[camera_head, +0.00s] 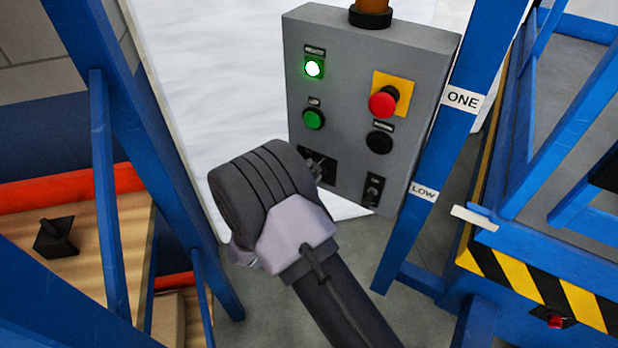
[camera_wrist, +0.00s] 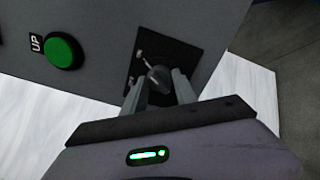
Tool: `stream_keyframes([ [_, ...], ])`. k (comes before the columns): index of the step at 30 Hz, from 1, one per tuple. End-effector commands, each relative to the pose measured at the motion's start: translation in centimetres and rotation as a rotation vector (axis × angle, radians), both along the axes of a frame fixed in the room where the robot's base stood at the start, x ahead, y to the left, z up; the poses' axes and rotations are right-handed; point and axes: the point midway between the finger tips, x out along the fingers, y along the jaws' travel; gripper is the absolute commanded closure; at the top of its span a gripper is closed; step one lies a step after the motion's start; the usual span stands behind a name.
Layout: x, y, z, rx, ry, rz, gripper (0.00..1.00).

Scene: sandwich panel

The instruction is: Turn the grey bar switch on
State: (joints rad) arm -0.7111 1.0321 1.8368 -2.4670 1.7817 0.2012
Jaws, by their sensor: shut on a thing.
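The grey bar switch (camera_wrist: 157,77) sits on a black square plate (camera_wrist: 182,55) on the grey control panel. In the wrist view its rounded end lies between the two fingers of my gripper (camera_wrist: 159,88), which is shut on it. A thin light bar reaches from it toward the upper left. In the head view the plate (camera_head: 312,160) is at the panel's lower left, and my wrist partly covers it and the fingers. The exact angle of the switch is hard to tell.
The panel (camera_head: 345,60) also carries a lit indicator (camera_head: 314,68), a green button (camera_head: 313,118), a red mushroom button (camera_head: 383,102), a black button (camera_head: 379,142) and a small switch (camera_head: 373,190). A blue post (camera_head: 440,150) stands close to the panel's right side.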

Motion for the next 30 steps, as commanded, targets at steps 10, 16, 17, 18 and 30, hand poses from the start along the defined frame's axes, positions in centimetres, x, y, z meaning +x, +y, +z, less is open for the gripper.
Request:
stream_keyframes([
  [10, -0.04, -0.04, -0.07, 0.043, -0.023, -0.001, 1.00],
  [16, -0.04, -0.04, -0.05, 0.045, -0.024, -0.001, 1.00],
  [17, -0.05, -0.04, -0.06, 0.045, -0.024, -0.001, 1.00],
  [18, -0.05, -0.04, -0.06, 0.045, -0.024, -0.001, 1.00],
  [30, -0.02, -0.01, -0.01, 0.045, -0.024, -0.001, 0.45],
])
